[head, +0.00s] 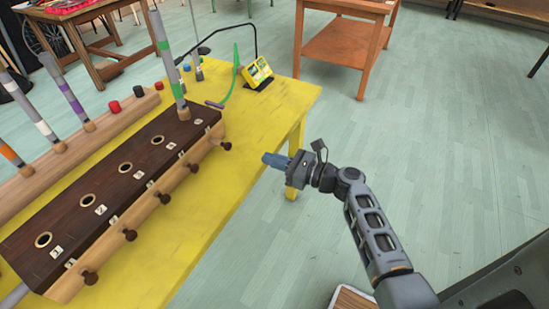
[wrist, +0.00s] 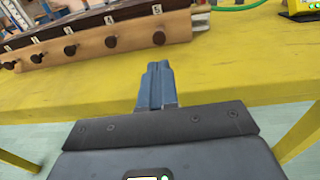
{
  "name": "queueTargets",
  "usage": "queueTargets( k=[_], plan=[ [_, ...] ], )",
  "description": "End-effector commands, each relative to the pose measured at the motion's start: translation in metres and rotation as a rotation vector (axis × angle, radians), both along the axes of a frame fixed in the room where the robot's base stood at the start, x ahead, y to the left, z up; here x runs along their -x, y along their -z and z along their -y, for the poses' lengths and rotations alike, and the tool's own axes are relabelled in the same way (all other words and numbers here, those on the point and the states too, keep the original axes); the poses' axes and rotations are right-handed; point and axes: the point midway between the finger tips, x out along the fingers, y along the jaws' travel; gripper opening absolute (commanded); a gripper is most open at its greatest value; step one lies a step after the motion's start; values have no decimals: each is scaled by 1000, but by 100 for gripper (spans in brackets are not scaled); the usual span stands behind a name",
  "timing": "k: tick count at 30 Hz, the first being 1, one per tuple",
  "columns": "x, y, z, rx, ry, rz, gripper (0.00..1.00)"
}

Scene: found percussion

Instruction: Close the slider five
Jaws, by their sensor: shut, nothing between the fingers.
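A dark brown wooden block (head: 120,165) with round holes on top lies along the yellow table. Several sliders with dark round knobs stick out along its light wooden front. The knob at the far right end (head: 225,146) also shows in the wrist view (wrist: 159,38). A grey tube with a green band (head: 168,60) stands in the hole at that end. My gripper (head: 266,159) is shut and empty, to the right of this end knob and apart from it.
The yellow table (head: 262,115) has a bare strip in front of the block. A second light wooden rack (head: 75,150) with banded tubes stands behind the block. A yellow device (head: 257,72) and a green cable (head: 235,75) lie at the far end. Open floor lies right.

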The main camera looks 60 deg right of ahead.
Motion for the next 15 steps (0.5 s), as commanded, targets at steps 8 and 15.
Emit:
queueTargets(
  k=[8, 15],
  plan=[
    [-56, 2, -5, 1, -1, -1, 0],
    [-91, 4, -8, 2, -1, -2, 0]
  ],
)
